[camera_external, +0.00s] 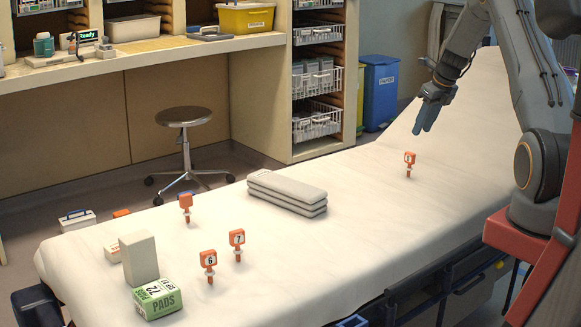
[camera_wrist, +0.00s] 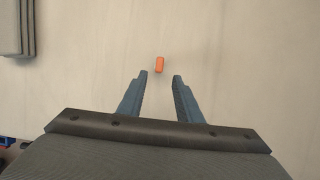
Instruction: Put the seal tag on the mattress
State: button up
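An orange seal tag (camera_external: 409,160) stands upright on the white mattress (camera_external: 350,240), toward the right. Its mark is too small to read. In the wrist view an orange tag top (camera_wrist: 159,64) lies just beyond the fingertips, roughly centred between them. My gripper (camera_external: 424,127) is above and slightly right of this tag, pointing down, with nothing in it. The wrist view shows its two fingers (camera_wrist: 159,77) apart and empty. More orange tags stand on the mattress at the left: one marked 6 (camera_external: 209,262), one marked 7 (camera_external: 237,241) and another (camera_external: 186,204).
A grey folded stack (camera_external: 287,192) lies mid-mattress. A pale block (camera_external: 139,258) and a green pads box (camera_external: 158,298) stand at the near left end. A stool (camera_external: 184,120), counter and basket shelf are behind. The mattress around the right tag is clear.

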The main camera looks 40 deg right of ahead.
jog(key=s+a+r+n+g, duration=0.15)
jog(key=s+a+n, duration=0.25)
jog(key=a+n, duration=0.65)
jog(key=s+a+r+n+g, duration=0.15)
jog(key=s+a+n, duration=0.3)
jog(key=a, duration=1.15)
jog(key=s+a+n, duration=0.9)
jog(key=s+n, duration=0.1)
jog(key=s, duration=0.2)
jog(key=s+a+f+n+g, duration=0.1)
jog(key=s+a+n, duration=0.8)
jog(key=s+n, duration=0.2)
jog(key=shift+s+a+g, duration=0.15)
jog(key=shift+s+g, duration=0.15)
jog(key=shift+s, duration=0.3)
